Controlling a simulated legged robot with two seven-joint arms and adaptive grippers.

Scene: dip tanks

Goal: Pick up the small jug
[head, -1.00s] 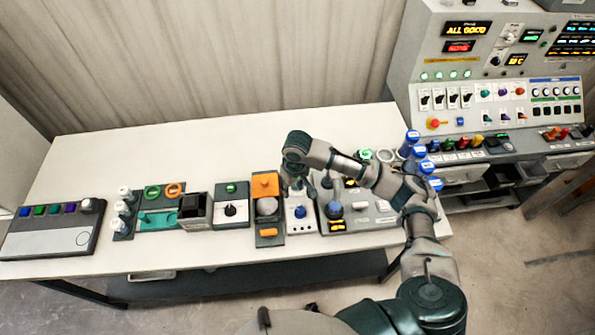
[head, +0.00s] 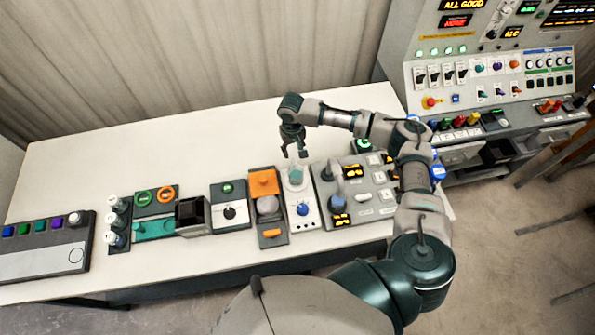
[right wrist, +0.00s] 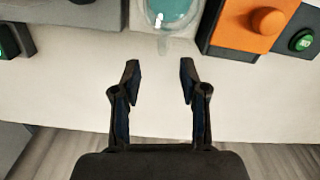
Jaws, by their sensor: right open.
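The small jug (right wrist: 174,14) is clear with teal contents and sits at the top of the right wrist view, partly cut off by the frame edge. In the head view a teal round shape (head: 296,175), likely the same jug, is on the back part of the white unit with a blue knob (head: 303,209). My right gripper (head: 294,152) is just behind it, fingers pointing down. In the right wrist view its two fingers (right wrist: 160,72) are apart with nothing between them, and the jug lies beyond the fingertips. My left gripper is not in view.
An orange-topped unit (head: 264,183) stands close left of the white unit, and a grey panel with displays (head: 358,209) close right. More units line the table front to the left. The table's back half (head: 180,150) is clear. A control console (head: 470,80) stands at right.

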